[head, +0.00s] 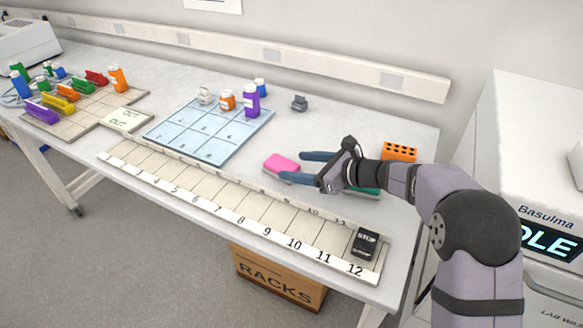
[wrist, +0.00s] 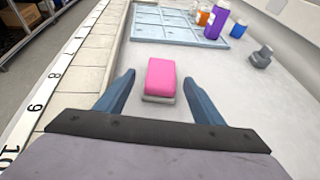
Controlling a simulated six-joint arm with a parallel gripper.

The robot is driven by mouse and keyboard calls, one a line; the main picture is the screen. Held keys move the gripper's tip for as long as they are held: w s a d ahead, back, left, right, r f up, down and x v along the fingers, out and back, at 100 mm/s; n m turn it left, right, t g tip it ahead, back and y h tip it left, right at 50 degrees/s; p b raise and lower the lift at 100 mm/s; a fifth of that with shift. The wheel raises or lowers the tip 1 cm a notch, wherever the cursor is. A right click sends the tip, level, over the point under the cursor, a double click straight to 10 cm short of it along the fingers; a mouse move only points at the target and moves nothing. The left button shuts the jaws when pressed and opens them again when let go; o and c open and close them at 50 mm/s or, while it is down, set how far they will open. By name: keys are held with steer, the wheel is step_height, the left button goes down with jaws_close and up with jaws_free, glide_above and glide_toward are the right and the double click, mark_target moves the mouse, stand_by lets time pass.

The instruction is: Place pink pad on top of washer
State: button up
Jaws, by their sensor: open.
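The pink pad (head: 280,162) lies on the white bench, right of the blue numbered mat. In the wrist view the pink pad (wrist: 161,76) has a pale grey layer under it. My gripper (head: 293,167) is open and low over the bench, its blue fingers pointing at the pad. In the wrist view my gripper (wrist: 159,74) has one fingertip on each side of the pad, with gaps showing. The washer (head: 535,135) is the white machine at the right, with a lit display and a flat top; part of it is hidden by my arm.
An orange block with holes (head: 400,151) and a partly hidden green item (head: 366,190) are near my wrist. A grey weight-like object (head: 299,103) and a purple bottle (head: 252,100) stand farther back. A numbered strip (head: 220,190) with a black STOP block (head: 366,243) runs along the front.

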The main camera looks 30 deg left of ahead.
mark_target(283, 164)
steer(key=shift+v, duration=1.25)
steer(key=shift+o, duration=0.5)
steer(key=shift+r+p, duration=0.1)
steer(key=shift+p, duration=0.45)
steer(key=shift+w+d+p, duration=0.1)
steer(key=shift+w+p, duration=0.05)
steer(key=shift+p, duration=0.2)
steer(key=shift+f, duration=0.3)
steer(key=shift+p+x, duration=1.25)
steer(key=shift+x, duration=2.4)
steer(key=shift+r, duration=0.15)
steer(key=c, duration=1.1)
